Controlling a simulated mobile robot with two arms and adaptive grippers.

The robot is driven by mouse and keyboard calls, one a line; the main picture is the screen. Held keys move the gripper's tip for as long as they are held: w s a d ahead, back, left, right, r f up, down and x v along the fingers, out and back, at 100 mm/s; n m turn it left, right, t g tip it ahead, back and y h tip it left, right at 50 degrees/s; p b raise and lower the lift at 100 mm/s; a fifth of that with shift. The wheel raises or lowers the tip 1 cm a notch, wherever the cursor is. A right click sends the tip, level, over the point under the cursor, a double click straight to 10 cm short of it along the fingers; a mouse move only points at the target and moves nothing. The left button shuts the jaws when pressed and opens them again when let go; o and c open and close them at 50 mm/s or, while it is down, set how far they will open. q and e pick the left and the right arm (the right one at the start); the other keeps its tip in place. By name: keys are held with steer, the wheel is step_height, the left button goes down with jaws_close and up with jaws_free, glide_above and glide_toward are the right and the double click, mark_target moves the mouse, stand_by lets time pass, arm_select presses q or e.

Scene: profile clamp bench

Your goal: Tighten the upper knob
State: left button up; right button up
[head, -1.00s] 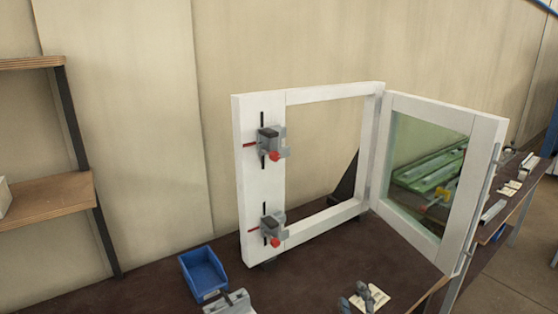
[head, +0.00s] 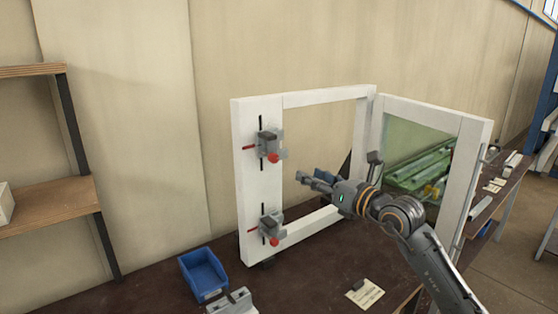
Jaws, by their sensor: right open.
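The upper clamp (head: 268,143) sits on the left post of the white frame (head: 258,185), with its red upper knob (head: 273,158) at its lower right side. A like lower clamp (head: 271,225) with a red knob (head: 274,242) sits below it on the same post. My right gripper (head: 308,177) is open and empty. It shows in front of the frame's opening, to the right of and a little lower than the upper knob, apart from it. My left gripper is not in view.
A glazed door (head: 472,185) stands swung open at the right of the frame. A blue bin (head: 204,273) and a grey metal part (head: 232,303) are on the dark bench (head: 300,290). A paper label (head: 365,293) lies at the front. Wooden shelves (head: 50,200) stand at the left.

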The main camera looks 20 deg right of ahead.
mark_target(276, 159)
steer(key=p+x, duration=0.4)
steer(key=x, duration=0.7)
steer(key=shift+a+r, duration=0.1)
steer(key=shift+x, duration=0.85)
jaws_close()
